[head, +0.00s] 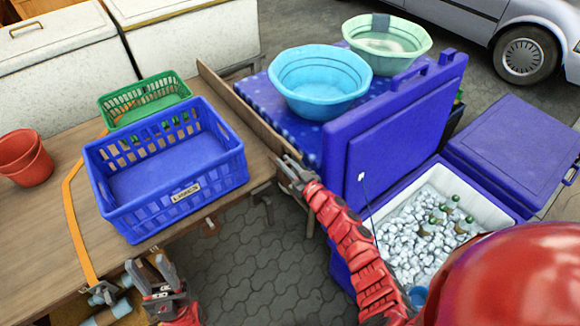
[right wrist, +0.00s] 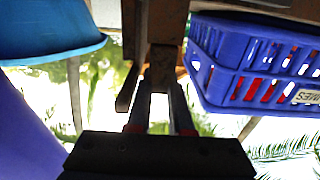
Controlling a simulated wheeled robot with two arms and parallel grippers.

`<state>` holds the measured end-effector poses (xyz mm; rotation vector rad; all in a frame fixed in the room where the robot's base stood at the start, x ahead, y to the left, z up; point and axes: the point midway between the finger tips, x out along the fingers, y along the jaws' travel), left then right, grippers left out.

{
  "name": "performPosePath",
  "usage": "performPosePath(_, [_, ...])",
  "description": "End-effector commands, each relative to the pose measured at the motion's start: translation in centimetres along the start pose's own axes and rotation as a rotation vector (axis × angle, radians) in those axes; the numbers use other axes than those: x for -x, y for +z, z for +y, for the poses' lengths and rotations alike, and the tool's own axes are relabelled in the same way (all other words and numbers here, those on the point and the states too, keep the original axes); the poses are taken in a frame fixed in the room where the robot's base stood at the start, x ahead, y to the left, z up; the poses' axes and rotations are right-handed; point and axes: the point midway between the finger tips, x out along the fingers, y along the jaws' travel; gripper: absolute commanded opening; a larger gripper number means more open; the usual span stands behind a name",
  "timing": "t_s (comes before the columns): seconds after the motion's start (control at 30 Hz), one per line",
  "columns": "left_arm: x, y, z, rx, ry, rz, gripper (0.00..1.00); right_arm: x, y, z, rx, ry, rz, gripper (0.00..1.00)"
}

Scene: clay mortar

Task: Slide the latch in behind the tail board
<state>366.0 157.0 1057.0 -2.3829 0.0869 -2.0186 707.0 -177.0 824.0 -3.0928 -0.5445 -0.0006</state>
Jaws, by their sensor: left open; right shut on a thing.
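The tail board (head: 240,112) is a long wooden board standing along the right edge of the wooden table. My right gripper (head: 292,170) is at its near end. In the right wrist view the same gripper (right wrist: 160,108) is shut on a brown bar, the latch (right wrist: 161,68). A thin brown strip, which looks like the tail board (right wrist: 128,88), hangs just left of the latch with a narrow gap between. Whether the latch is behind the board cannot be told; in the head view my gripper hides it. My left gripper (head: 152,275) is open and empty at the table's front edge.
A blue crate (head: 215,178) and a green basket (head: 112,118) stand on the table (head: 48,225), with red pots (head: 30,165) at left. An orange strap (head: 75,220) crosses it. Basins (head: 318,98) and an open blue cooler of ice (head: 400,225) are right of the board.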

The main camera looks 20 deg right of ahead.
Motion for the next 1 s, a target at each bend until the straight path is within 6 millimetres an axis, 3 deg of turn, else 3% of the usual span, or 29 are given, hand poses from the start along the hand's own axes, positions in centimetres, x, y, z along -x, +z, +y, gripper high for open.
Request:
performPosePath(0.1, [0.0,0.0,0.0,0.000,0.000,0.000,0.45,-0.1,-0.3,0.0,0.000,0.000,0.005,0.00])
performPosePath(0.13, [0.0,0.0,0.0,0.000,0.000,0.000,0.45,-0.1,-0.2,0.0,0.000,0.000,0.004,0.23])
performPosePath(0.2, [0.0,0.0,0.0,0.000,0.000,0.000,0.45,-0.1,-0.2,0.0,0.000,0.000,0.004,0.32])
performPosePath(0.47, [0.0,0.0,0.0,0.000,0.000,0.000,0.45,0.0,-0.1,0.1,0.000,0.000,0.002,0.32])
performPosePath(0.63, [0.2,0.0,0.0,0.000,0.000,0.000,0.45,1.1,0.1,0.2,0.001,0.002,0.001,0.32])
performPosePath(0.77, [0.5,0.1,0.0,0.000,0.000,0.000,0.45,3.0,0.2,0.1,0.001,0.000,-0.001,0.32])
performPosePath(1.0, [1.4,0.2,0.1,0.000,0.000,0.000,0.45,8.8,0.3,0.0,0.000,0.000,-0.001,0.32])
